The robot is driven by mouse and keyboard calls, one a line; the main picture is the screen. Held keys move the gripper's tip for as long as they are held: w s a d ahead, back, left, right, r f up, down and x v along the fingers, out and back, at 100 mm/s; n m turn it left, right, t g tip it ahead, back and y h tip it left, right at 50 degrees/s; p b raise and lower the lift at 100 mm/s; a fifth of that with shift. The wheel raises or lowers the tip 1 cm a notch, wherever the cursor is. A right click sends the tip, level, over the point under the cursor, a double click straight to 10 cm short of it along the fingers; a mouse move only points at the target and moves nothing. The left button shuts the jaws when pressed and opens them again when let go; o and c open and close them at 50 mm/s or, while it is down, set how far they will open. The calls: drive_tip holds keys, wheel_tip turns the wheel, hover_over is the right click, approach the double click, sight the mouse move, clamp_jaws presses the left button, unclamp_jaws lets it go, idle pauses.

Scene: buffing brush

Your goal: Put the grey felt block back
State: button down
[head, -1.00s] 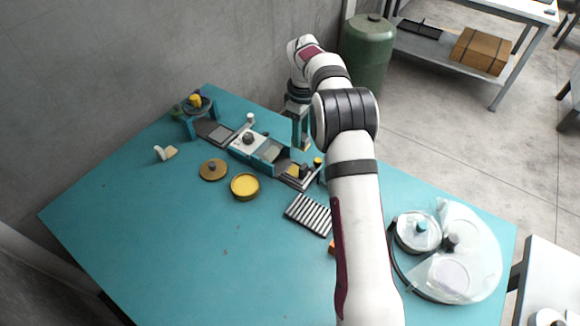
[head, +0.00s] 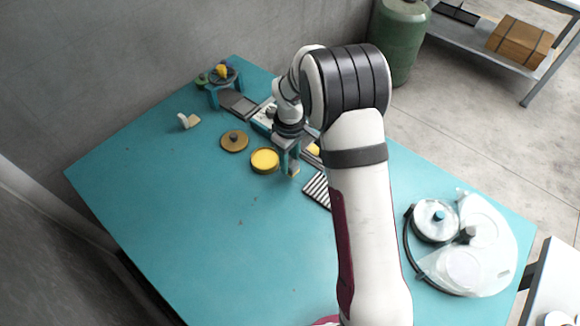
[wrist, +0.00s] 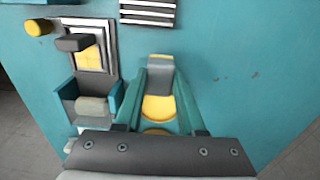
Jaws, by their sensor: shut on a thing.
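My gripper (head: 290,163) is shut on the grey felt block (wrist: 160,78), which sits between its two teal fingers in the wrist view. In the head view the block (head: 294,170) shows only as a small pale piece at the fingertips. I cannot tell whether it touches the table. The gripper is just right of the round yellow tin (head: 265,160) and left of the striped rack. In the wrist view the yellow tin (wrist: 158,108) shows behind the block, partly hidden by gripper and block.
A teal bay (wrist: 116,98) with a pale roller stands left of my fingers, beside a framed yellow pad (wrist: 92,52). The striped rack (head: 317,189) lies close right. A brown lid (head: 234,141) lies left. The front table (head: 220,230) is clear; clear covers (head: 465,255) lie right.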

sight(290, 162)
wheel_tip(290, 162, down, 3)
drive_tip(key=shift+f, duration=0.2)
drive_tip(key=shift+f, duration=0.1)
drive_tip(key=c, duration=0.5)
unclamp_jaws()
wheel_tip(290, 162, up, 12)
drive_tip(key=shift+r, duration=0.25)
drive_tip(key=s+d+r+m+y, duration=0.1)
drive_tip(key=s+r+m, duration=0.4)
drive_tip(key=s, duration=0.5)
drive_tip(key=s+d+r+m, duration=0.1)
drive_tip(key=s+r+m, duration=0.3)
drive_tip(key=s, duration=0.6)
drive_tip(key=s+f+m, duration=0.1)
drive_tip(key=s+m, duration=0.4)
drive_tip(key=s, duration=0.5)
drive_tip(key=shift+s+f+m+y, duration=0.15)
drive_tip(key=shift+s+m+y, duration=0.15)
drive_tip(key=shift+s+y, duration=0.1)
